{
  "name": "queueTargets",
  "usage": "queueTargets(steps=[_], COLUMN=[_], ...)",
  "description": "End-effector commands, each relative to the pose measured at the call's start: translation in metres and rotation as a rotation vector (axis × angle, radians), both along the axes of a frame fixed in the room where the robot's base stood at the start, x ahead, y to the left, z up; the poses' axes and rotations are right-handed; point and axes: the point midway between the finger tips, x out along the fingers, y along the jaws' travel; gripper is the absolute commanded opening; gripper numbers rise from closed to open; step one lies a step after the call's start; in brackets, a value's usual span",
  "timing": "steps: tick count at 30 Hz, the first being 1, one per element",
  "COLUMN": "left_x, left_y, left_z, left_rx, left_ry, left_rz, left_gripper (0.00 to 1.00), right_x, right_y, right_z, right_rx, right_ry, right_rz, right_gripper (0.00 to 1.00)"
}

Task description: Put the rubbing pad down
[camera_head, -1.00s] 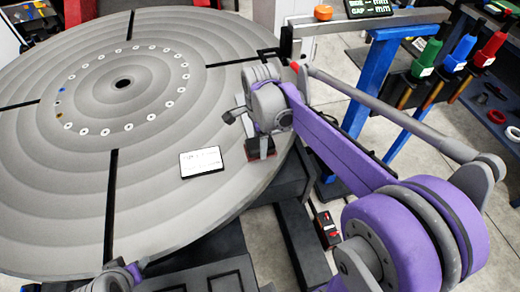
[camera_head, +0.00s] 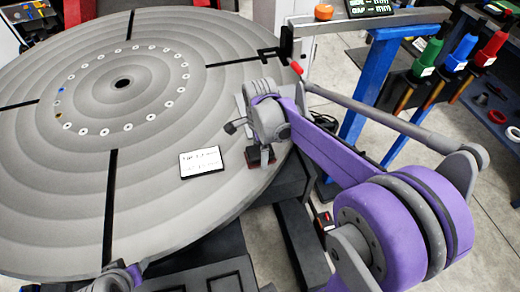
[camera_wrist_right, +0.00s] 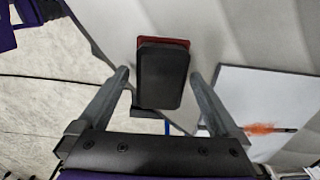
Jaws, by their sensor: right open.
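The rubbing pad (camera_head: 261,158), a dark block with a red edge, is at the right rim of the large grey round table (camera_head: 210,225). In the right wrist view the pad (camera_wrist_right: 162,75) appears between the two fingertips, with gaps on both sides. My right gripper (camera_wrist_right: 159,72) is open and the fingers do not touch the pad in that view. In the head view the right wrist covers part of the pad and the fingers are hard to make out. I cannot tell exactly how the pad's underside meets the table. Of my left arm only a small part shows at the bottom left.
A white card (camera_head: 201,162) with writing lies on the table left of the pad. A blue stand (camera_head: 365,85) and a rack with green, blue and red handled tools (camera_head: 455,65) stand to the right. The table's left side is free around a ring of small discs.

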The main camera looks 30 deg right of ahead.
Motion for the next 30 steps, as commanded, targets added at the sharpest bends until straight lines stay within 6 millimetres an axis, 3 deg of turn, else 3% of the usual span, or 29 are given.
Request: queueTargets(steps=[8, 21, 25, 30], left_x=[0.002, 0.005, 0.006, 0.006], left_y=[0.0, 0.0, 0.0, 0.0], left_z=[0.004, 0.014, 0.015, 0.015], left_rx=[0.0, 0.0, 0.0, 0.0], left_ry=[-0.003, -0.01, -0.011, -0.011], left_rz=[0.0, 0.0, 0.0, 0.0], left_gripper=[0.5, 0.5, 0.5, 0.5], right_x=[0.0, 0.0, 0.0, -0.006], right_y=[0.0, 0.0, 0.0, 0.003], right_z=[0.013, 0.101, 0.116, 0.121], right_rx=[0.0, 0.0, 0.0, -0.003], right_ry=[-0.001, -0.001, 0.0, -0.016], right_rz=[0.0, 0.0, 0.0, 0.06], right_gripper=[0.99, 0.99, 0.99, 0.99])
